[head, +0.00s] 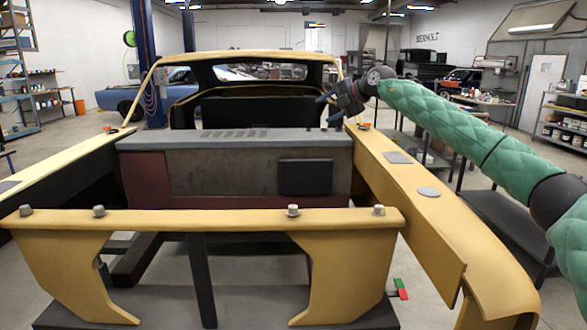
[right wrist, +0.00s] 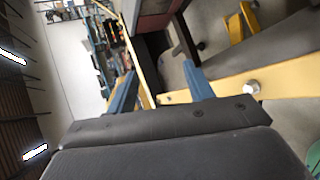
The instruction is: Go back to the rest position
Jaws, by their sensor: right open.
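My right gripper (head: 327,103) is raised above the right side of the yellow car shell (head: 440,215), near the windshield frame's right post. Its arm, in a green quilted sleeve, comes in from the right. In the right wrist view its two blue fingers (right wrist: 158,85) stand well apart with nothing between them. My left gripper is not in view.
The yellow front crossbar (head: 200,218) with several bolts spans the foreground. A grey and dark red firewall box (head: 235,165) stands behind it. A dark bench (head: 500,215) stands right of the shell. A blue lift post (head: 147,60) rises behind left. The air above the front bay is clear.

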